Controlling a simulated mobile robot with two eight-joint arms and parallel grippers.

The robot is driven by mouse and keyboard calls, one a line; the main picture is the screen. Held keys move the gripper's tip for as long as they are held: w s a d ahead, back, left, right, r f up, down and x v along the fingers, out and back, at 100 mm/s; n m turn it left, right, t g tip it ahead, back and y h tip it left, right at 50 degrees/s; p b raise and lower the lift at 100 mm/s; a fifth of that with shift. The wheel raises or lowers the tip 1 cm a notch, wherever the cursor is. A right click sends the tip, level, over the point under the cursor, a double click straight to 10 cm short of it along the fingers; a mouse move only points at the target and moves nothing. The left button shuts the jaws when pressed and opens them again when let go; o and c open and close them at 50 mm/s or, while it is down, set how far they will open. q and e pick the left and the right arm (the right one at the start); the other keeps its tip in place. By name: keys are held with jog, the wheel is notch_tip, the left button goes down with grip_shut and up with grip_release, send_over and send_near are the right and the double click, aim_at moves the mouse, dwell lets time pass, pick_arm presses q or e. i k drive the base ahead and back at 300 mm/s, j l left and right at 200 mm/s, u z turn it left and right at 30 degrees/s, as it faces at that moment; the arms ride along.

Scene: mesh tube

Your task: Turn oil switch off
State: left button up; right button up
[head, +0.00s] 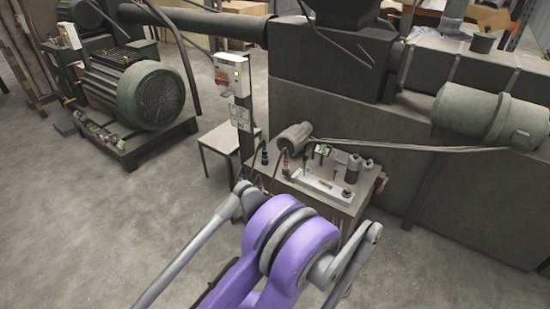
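No part is clearly readable as an oil switch. A white control box (232,74) with small coloured marks on its face sits on top of a dark upright post at centre left. A lighter label plate (240,117) is fixed below it on the post. A second pale box (68,36) stands on a post by the large motor at upper left. Which of these is the oil switch, and any switch position, cannot be told. Neither of my grippers is identifiable in view; my purple and grey links fill the bottom centre.
A metal bench (335,208) behind my links carries a small motor (295,137), bottles and fittings. A large grey machine stands behind it, with a green cylinder (490,115) at right. A green motor (135,92) is at left. Concrete floor (75,215) is clear at lower left.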

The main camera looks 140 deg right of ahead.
aim_at(218, 81)
jog(key=z, duration=4.55)
